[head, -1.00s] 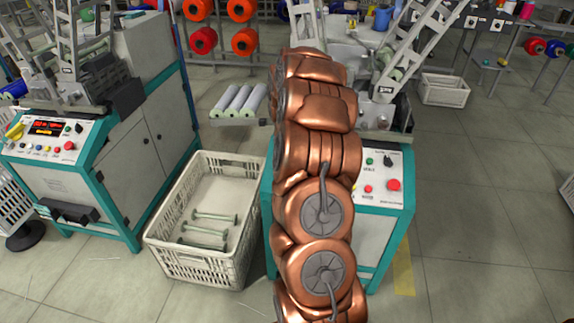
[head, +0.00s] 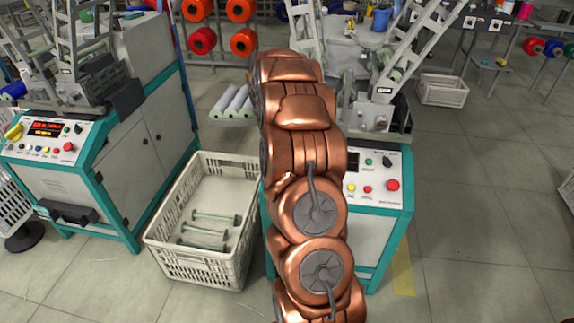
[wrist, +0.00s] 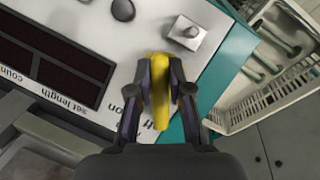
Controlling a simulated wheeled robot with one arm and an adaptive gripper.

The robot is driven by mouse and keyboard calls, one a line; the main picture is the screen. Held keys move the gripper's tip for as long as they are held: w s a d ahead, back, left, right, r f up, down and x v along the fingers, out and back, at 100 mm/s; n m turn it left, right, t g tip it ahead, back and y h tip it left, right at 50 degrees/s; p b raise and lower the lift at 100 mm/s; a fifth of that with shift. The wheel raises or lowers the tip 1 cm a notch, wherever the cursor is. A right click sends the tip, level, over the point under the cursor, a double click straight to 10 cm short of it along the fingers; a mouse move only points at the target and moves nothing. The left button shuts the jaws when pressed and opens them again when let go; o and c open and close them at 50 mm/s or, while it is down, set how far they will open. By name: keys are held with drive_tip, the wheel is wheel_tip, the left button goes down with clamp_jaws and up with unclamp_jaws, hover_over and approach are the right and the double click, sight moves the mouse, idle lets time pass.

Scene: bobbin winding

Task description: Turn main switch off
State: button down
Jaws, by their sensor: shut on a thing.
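The main switch has a yellow handle (wrist: 160,88), seen in the wrist view on a light control panel (wrist: 138,50). The handle runs nearly straight up and down in that picture, with partly covered lettering on the panel around it. My gripper (wrist: 160,92) is shut on it, one dark finger on each side. In the head view my copper arm stands in front of the right machine (head: 380,215) and hides my gripper and this switch.
A white crate (head: 205,268) with several bobbins stands left of the right machine. A similar left machine (head: 150,150) has its own yellow handle (head: 14,131).

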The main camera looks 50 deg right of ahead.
drive_tip(key=shift+s, duration=0.1)
drive_tip(key=c, duration=1.1)
unclamp_jaws()
drive_tip(key=v, duration=1.2)
